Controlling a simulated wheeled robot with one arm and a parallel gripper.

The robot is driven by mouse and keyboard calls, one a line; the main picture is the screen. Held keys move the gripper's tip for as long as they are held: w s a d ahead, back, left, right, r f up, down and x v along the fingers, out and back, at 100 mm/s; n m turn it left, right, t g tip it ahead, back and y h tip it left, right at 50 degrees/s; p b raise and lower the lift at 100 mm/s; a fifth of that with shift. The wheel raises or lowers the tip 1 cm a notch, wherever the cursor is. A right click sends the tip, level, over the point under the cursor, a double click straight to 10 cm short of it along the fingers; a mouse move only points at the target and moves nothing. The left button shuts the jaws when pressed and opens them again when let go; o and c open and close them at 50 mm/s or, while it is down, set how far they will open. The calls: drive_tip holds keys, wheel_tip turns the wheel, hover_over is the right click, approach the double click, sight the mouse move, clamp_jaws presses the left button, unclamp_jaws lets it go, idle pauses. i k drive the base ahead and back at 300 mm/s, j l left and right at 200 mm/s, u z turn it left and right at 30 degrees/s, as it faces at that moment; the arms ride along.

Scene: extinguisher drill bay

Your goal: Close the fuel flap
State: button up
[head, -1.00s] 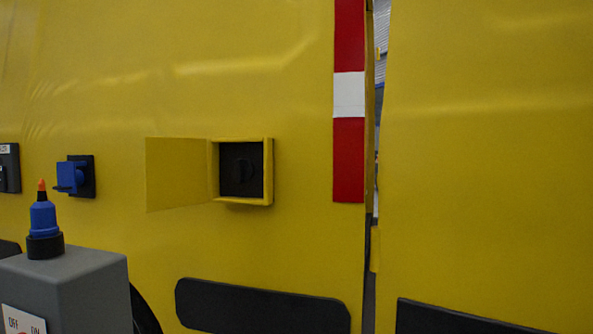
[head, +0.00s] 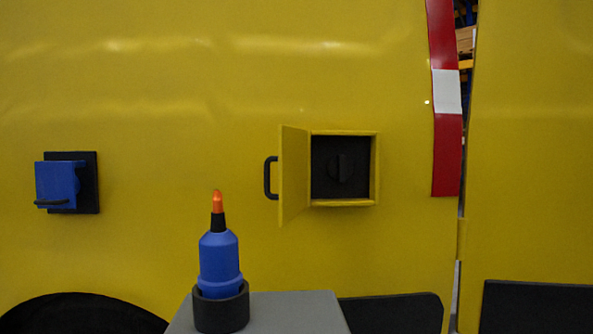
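The yellow fuel flap (head: 294,176) stands open on the yellow vehicle side, hinged at the left edge of the fuel recess. It sticks out toward me and a black handle (head: 269,177) shows on its outer face. The square recess frame (head: 375,170) is open, and a dark round cap (head: 342,168) shows on the black panel inside it. My gripper does not show in the head view.
A blue bottle with an orange tip (head: 219,262) stands in a black holder on a grey box (head: 290,312) in front of the vehicle. A blue socket cover (head: 58,185) is at left. A red-and-white strip (head: 447,150) borders a narrow gap at right.

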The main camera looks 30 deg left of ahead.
sight(292, 158)
drive_tip(key=k+j, duration=0.15)
drive_tip(key=j, duration=0.2)
drive_tip(key=k+j, duration=0.1)
drive_tip(key=j, duration=0.3)
drive_tip(key=k+j, duration=0.15)
drive_tip(key=j, duration=0.2)
drive_tip(key=k+j, duration=0.15)
drive_tip(key=j, duration=0.25)
drive_tip(key=k+j, duration=0.1)
drive_tip(key=j, duration=0.25)
drive_tip(key=k+j, duration=0.15)
drive_tip(key=j, duration=0.25)
drive_tip(key=k+j+z, duration=0.2)
drive_tip(key=i+l+u, duration=0.2)
